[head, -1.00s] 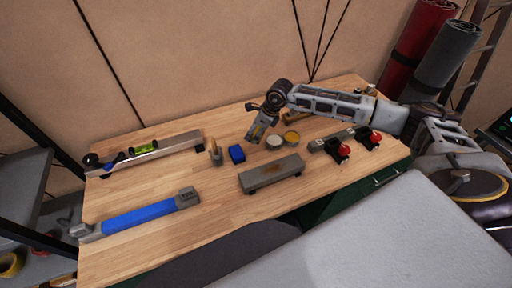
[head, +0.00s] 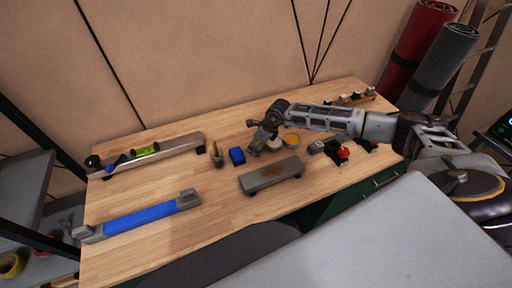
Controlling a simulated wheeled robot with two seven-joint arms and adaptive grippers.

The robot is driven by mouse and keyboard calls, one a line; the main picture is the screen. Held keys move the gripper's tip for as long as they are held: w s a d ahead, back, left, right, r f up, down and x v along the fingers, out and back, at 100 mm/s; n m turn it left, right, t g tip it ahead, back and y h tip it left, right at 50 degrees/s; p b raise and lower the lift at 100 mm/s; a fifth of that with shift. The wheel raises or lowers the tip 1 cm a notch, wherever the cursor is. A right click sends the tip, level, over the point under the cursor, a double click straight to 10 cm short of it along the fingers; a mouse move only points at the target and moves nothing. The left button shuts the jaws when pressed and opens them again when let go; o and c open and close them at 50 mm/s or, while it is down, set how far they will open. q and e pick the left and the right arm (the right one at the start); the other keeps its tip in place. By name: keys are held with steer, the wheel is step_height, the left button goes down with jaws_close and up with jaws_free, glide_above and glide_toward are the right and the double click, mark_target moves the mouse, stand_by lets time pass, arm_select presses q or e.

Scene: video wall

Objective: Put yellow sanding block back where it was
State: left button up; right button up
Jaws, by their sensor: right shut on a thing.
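My right gripper (head: 255,147) reaches over the middle of the wooden workbench (head: 215,245), pointing down. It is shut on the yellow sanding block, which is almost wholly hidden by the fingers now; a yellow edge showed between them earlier. The gripper is low, just right of a blue block (head: 237,156) and behind a grey bar with a brown patch (head: 271,175). I cannot tell if the held block touches the bench. My left gripper is not in view.
Right of the gripper are a pale round tin (head: 274,146) and a yellow-topped one (head: 291,139). Red-and-black clamps (head: 341,154) lie further right. A small brush (head: 216,156), a rail with a green level (head: 146,150) and a blue-handled tool (head: 140,215) lie left. The front-middle bench is clear.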

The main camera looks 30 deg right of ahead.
steer(key=shift+f, duration=1.25)
steer(key=shift+f, duration=0.1)
steer(key=o, duration=0.7)
steer(key=v, duration=1.2)
steer(key=shift+b, duration=0.45)
